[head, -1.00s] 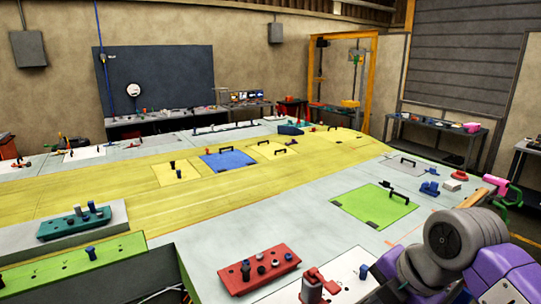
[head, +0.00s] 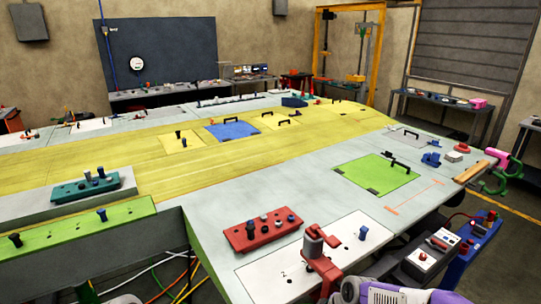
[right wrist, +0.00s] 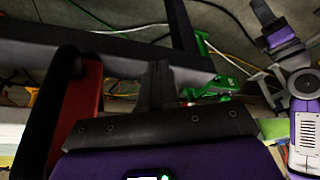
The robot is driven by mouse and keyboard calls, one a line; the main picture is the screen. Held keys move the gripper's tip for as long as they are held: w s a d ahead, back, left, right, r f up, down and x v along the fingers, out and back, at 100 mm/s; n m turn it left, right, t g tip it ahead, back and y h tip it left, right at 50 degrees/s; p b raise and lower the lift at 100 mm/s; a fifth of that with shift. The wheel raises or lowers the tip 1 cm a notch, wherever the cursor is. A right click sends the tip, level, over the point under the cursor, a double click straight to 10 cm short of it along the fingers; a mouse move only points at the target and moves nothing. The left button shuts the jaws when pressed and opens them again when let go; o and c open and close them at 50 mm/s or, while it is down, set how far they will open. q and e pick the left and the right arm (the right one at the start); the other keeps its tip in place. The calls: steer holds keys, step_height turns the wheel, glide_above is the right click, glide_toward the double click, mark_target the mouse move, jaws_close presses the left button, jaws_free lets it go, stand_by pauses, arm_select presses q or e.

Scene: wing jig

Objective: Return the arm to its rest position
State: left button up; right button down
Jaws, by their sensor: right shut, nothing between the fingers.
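My right arm shows only as a purple and white piece (head: 400,292) at the bottom edge of the head view. Its gripper is not visible there. In the right wrist view, my right gripper (right wrist: 157,80) has its dark fingers together, with nothing held. A dark beam (right wrist: 110,55) runs across beside and behind the fingers, and a red part (right wrist: 84,105) lies to their left. I cannot tell whether the fingers touch the beam. My left gripper is in neither view.
The wing table (head: 290,195) fills the middle. A red clamp (head: 322,270) stands at its near edge by a white plate (head: 342,250) and a red block (head: 262,230). A blue rack (head: 470,245) is at right. Cables (right wrist: 215,15) lie on the floor.

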steer(key=s+a+f+m+b, duration=0.1)
steer(key=s+f+m, duration=0.6)
steer(key=f, duration=0.6)
steer(key=s+a+f+m+g+b, duration=0.1)
steer(key=s+a+f+m, duration=0.1)
steer(key=s+f+m, duration=0.6)
steer(key=s+f, duration=0.3)
steer(key=f, duration=0.2)
steer(key=shift+s+f, duration=0.3)
steer(key=shift+s, duration=0.05)
